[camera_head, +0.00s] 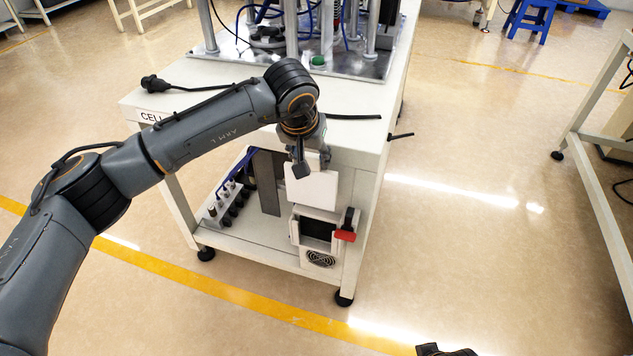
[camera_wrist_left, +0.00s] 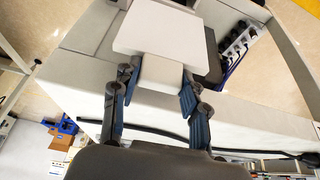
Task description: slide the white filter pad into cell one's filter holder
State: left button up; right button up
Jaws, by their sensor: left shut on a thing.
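The white filter pad (camera_head: 312,190) hangs from my left gripper (camera_head: 303,168) in the head view, flat side facing out. In the left wrist view the pad (camera_wrist_left: 158,28) shows as a square plate with a narrower tab. The blue fingers of the left gripper (camera_wrist_left: 158,85) are shut on that tab from both sides. Cell one's filter holder (camera_head: 297,231), a white frame with a dark opening, is on the front of the cart just below the pad. I cannot tell whether the pad's lower edge touches it. The holder is not clear in the wrist view.
A red-ended black lever (camera_head: 346,228) stands at the holder's right, and a fan grille (camera_head: 320,259) is below. The white tabletop (camera_head: 350,100) overhangs above, with black cables. Connectors (camera_head: 228,200) sit on the lower shelf at left.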

aim_at(315, 171)
pick_arm(q)
jog(key=shift+w+d+f+b, duration=0.1)
jog(key=shift+d+f+b, duration=0.3)
jog(key=shift+d, duration=0.25)
jog(key=shift+f+b, duration=0.45)
jog(key=shift+f, duration=0.25)
jog(key=shift+f+b, duration=0.5)
jog(key=shift+f, duration=0.4)
jog(key=shift+f+b, duration=0.35)
jog(key=shift+f, duration=0.3)
pick_arm(e)
jog(key=shift+s+v, duration=0.2)
jog(key=shift+v, duration=1.9)
jog(key=shift+d, duration=0.1)
jog(key=shift+f, duration=0.15)
pick_arm(q)
jog(key=shift+f, duration=0.1)
pick_arm(e)
jog(key=shift+w+f, duration=0.1)
jog(key=shift+f, duration=0.05)
pick_arm(q)
jog(key=shift+b, duration=0.3)
pick_arm(e)
jog(key=shift+w+t, duration=0.25)
jog(key=shift+t, duration=0.15)
pick_arm(q)
jog(key=shift+f, duration=0.15)
pick_arm(e)
jog(key=shift+w, duration=0.1)
